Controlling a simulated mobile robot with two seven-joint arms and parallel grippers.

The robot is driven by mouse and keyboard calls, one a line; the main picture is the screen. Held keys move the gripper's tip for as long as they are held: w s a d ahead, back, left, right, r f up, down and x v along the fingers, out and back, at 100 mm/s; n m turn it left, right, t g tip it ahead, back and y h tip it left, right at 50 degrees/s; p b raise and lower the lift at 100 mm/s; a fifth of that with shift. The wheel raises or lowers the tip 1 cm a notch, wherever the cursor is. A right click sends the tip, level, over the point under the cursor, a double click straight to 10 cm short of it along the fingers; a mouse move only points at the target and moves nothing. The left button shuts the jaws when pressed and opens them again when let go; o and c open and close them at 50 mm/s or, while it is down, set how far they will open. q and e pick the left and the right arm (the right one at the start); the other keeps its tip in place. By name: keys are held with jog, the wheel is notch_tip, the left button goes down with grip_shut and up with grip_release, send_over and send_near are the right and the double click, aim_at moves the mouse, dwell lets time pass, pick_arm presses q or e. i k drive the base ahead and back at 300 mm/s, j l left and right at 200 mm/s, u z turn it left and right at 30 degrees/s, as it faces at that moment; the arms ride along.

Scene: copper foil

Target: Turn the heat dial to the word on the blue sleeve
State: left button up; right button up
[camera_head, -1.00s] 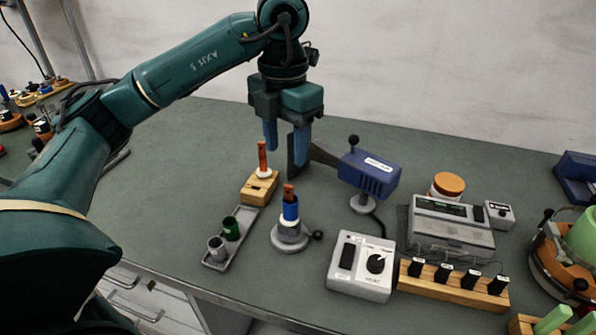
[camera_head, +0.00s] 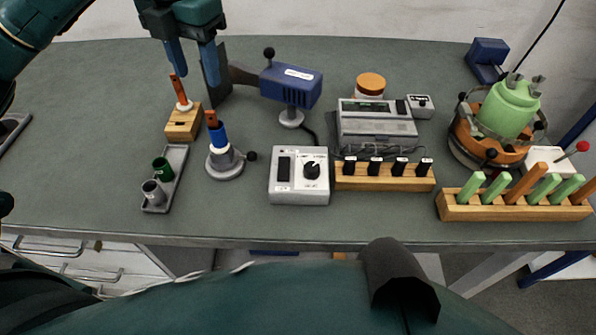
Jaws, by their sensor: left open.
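The heat dial (camera_head: 312,170) is a black knob on a light grey control box (camera_head: 299,195), which also has a dark panel at its left. The blue sleeve (camera_head: 218,134) stands upright around a copper-coloured rod on a round grey stand (camera_head: 225,168), left of the box. I cannot read any word on the sleeve or the dial's marks. My left gripper (camera_head: 192,63) is open and empty, with two blue fingers pointing down. It is at the upper left, above and behind the sleeve and far from the dial. My right gripper does not show.
A blue heat tool (camera_head: 291,86) stands behind the box. A wooden block (camera_head: 183,124) and a grey tray with cups (camera_head: 166,178) lie left. A wooden rack with black pieces (camera_head: 384,181) is close on the dial's right. Bare bench lies in front of the box.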

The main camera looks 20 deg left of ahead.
aim_at(311, 170)
jog(key=k+j+z, duration=0.2)
jog(key=z, duration=0.2)
jog(key=k+j+z, duration=0.15)
jog(key=z, duration=0.25)
jog(key=k+z, duration=0.25)
jog(key=z, duration=0.15)
